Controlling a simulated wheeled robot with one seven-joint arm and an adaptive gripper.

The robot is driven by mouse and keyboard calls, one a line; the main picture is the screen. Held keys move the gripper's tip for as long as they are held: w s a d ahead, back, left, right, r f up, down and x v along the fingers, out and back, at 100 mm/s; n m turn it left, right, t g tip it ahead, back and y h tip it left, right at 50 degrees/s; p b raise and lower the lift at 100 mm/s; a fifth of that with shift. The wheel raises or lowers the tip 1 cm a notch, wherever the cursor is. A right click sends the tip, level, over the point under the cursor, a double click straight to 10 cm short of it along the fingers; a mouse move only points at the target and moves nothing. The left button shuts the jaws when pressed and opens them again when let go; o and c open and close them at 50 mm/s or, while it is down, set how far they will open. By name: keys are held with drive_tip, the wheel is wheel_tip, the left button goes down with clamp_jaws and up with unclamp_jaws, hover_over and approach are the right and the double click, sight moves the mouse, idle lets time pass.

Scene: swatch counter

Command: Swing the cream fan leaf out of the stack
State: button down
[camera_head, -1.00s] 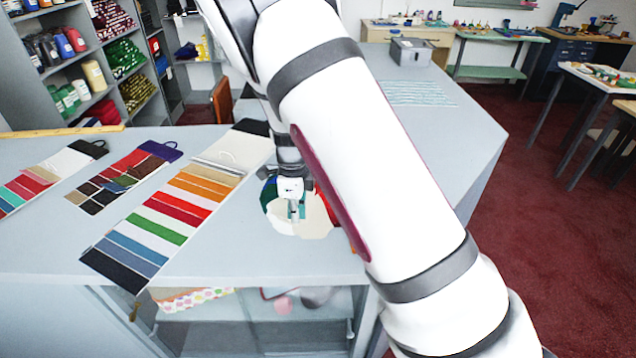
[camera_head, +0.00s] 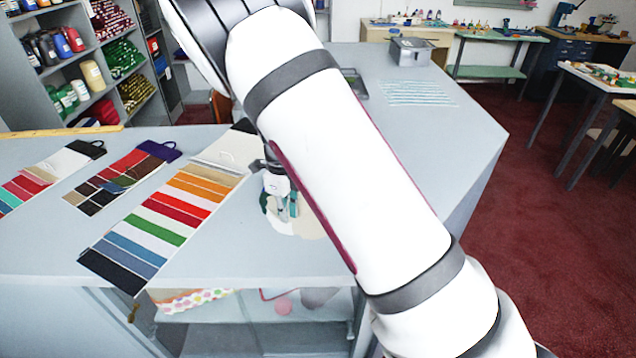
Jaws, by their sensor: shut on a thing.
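The fan stack lies on the grey counter, mostly hidden behind my arm. A dark green leaf (camera_head: 264,200) shows at its left edge. The cream fan leaf (camera_head: 311,228) shows at the front of the stack, its right part cut off by my arm. My gripper (camera_head: 289,213) points down over the stack, with its fingers shut on the cream leaf. The exact contact at the fingertips is small and hard to make out.
Long swatch cards, one with a striped colour row (camera_head: 165,222), lie on the counter (camera_head: 240,258) to the left. A grey box (camera_head: 410,51) and a pale striped sheet (camera_head: 418,93) sit at the back. The counter's right side is clear.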

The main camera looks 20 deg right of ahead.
drive_tip(key=shift+s+r, duration=0.35)
drive_tip(key=shift+s, duration=0.05)
wheel_tip(320, 180, up, 7)
drive_tip(key=p, duration=0.2)
drive_tip(key=shift+w, duration=0.15)
drive_tip(key=shift+r, duration=0.1)
